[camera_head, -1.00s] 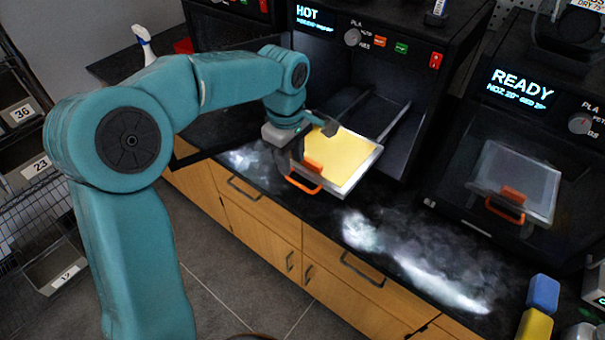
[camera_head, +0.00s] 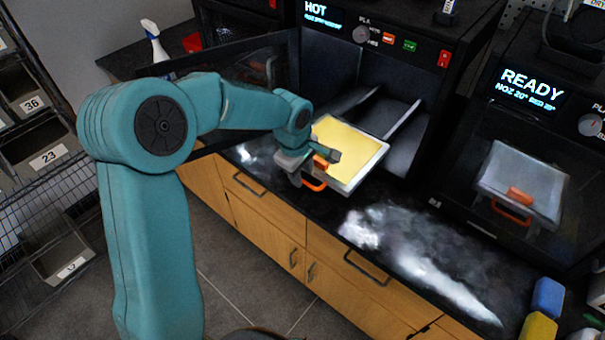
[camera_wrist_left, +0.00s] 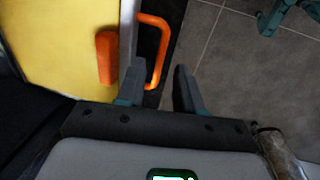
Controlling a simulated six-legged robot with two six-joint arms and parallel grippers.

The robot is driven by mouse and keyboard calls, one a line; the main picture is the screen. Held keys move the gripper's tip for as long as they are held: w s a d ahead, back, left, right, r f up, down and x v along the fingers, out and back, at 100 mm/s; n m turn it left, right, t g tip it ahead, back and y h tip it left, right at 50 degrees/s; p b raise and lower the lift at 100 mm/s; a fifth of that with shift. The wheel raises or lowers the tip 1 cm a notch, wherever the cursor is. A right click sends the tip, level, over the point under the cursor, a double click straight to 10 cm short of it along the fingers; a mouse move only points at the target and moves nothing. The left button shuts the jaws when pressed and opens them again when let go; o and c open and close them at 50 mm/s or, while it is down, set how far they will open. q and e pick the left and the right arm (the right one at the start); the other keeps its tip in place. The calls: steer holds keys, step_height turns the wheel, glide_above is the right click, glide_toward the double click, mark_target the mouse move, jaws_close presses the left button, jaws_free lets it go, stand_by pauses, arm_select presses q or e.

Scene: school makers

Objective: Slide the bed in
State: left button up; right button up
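The bed (camera_head: 370,167) is a flat plate with a yellow top and a pale metal rim. It sticks partway out of the open chamber of the printer marked HOT (camera_head: 385,75). An orange loop handle (camera_head: 314,184) and an orange block are at its front edge. My left gripper (camera_head: 318,158) is at this front edge, just above the handle. In the left wrist view its two dark fingers (camera_wrist_left: 157,88) are apart, and the handle loop (camera_wrist_left: 163,50) shows just ahead of the gap between them. I cannot tell whether they touch it.
The printer's dark door (camera_head: 235,85) stands open on the left, behind my left arm. A second printer marked READY (camera_head: 530,85) stands at the right with a similar bed behind its door. The black counter (camera_head: 330,215) is clear in front. Blue and yellow blocks (camera_head: 545,297) sit at the right.

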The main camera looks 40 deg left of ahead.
arm_select(q)
steer(key=shift+w+f, duration=0.25)
steer(key=shift+f, duration=0.65)
jaws_close()
stand_by(0.8)
